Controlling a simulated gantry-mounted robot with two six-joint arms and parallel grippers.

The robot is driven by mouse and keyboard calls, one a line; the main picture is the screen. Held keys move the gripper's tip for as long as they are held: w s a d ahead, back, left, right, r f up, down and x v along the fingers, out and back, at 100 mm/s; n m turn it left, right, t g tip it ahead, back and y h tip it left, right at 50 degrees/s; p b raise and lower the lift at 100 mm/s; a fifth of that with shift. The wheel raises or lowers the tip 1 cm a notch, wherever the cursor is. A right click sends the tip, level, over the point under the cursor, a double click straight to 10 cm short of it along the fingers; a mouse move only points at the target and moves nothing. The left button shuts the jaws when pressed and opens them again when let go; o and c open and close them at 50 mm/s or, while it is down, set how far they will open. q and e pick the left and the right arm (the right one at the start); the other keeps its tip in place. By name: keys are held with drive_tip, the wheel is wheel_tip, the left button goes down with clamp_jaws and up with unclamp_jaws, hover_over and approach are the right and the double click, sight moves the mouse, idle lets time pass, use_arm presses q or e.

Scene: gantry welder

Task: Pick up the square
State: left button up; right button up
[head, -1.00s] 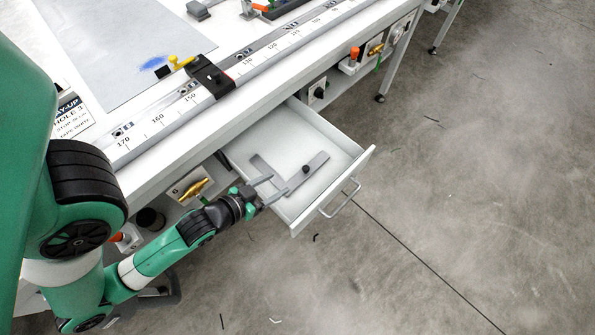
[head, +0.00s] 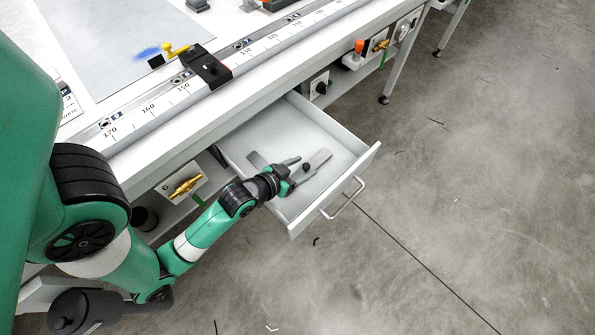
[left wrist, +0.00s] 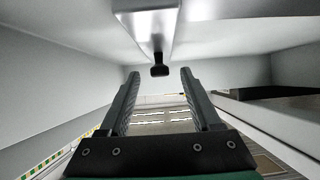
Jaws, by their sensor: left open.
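The square (head: 321,158) is a flat grey L-shaped metal piece with a black knob (head: 306,167). It lies in the open white drawer (head: 365,160). My left gripper (head: 302,167) is open over the drawer, and its fingers point toward the knob and cover part of the square. In the left wrist view the square (left wrist: 148,22) shows at the top as a metal bar. Its black knob (left wrist: 159,70) appears in line with the gap between the fingertips of the left gripper (left wrist: 158,76); contact cannot be told. My right gripper is not in view.
The drawer's front handle (head: 343,199) sticks out over the floor. The workbench with its long ruler (head: 165,100) stands above the drawer. A brass fitting (head: 184,185) sits under the bench edge, left of the drawer. The floor to the right is clear.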

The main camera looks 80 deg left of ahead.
use_arm(q)
clamp_jaws()
drive_tip(key=shift+r, duration=0.15)
idle(0.4)
wheel_tip(320, 180, up, 18)
drive_tip(key=p, duration=1.4)
